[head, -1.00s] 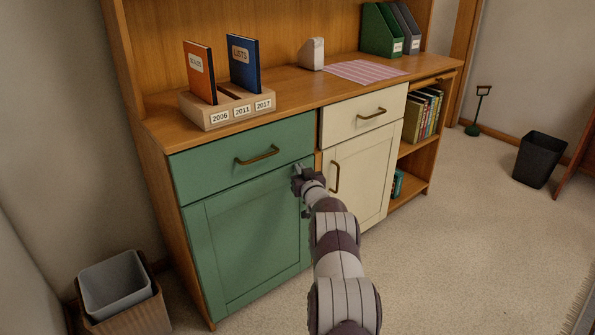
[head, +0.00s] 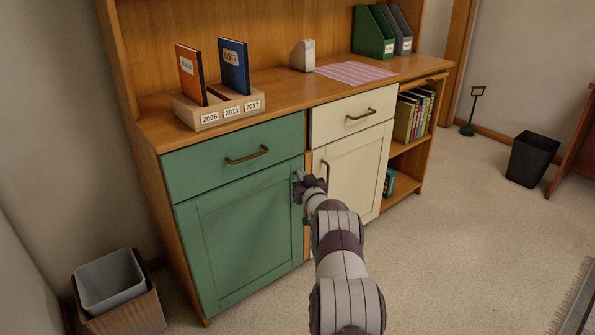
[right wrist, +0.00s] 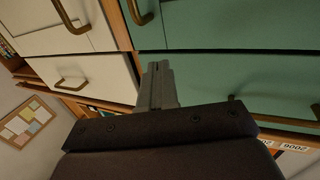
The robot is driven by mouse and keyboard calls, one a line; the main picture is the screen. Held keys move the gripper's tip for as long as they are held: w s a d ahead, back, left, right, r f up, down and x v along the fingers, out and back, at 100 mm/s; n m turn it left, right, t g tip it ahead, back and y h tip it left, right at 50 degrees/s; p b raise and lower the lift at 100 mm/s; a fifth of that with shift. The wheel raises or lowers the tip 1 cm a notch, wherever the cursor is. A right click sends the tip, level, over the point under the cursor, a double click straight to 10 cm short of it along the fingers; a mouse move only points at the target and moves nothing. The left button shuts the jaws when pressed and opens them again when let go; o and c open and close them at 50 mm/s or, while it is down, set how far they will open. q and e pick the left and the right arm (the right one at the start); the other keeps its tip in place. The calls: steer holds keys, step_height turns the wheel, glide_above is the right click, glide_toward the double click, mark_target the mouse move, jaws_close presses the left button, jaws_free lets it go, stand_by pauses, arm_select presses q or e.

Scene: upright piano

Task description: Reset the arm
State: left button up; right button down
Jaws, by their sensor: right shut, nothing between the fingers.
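My right gripper (head: 300,186) is in front of the wooden cabinet, near the gap between the green door (head: 245,235) and the cream door (head: 355,170). In the right wrist view its fingers (right wrist: 158,78) are shut together with nothing between them. They point at the cabinet front, and I cannot tell whether they touch it. Both doors, the green drawer (head: 210,168) and the cream drawer (head: 330,128) look closed. My left gripper is not in view.
The desk top holds a wooden book stand (head: 215,112) with two books, a pink striped sheet (head: 355,73) and two file holders. A grey bin (head: 110,283) stands at front left. A black bin (head: 532,158) stands at right. The carpet (head: 460,220) between is clear.

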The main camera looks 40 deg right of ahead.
steer(key=s+p, duration=0.2)
steer(key=s, duration=0.6)
steer(key=shift+a+f, duration=0.25)
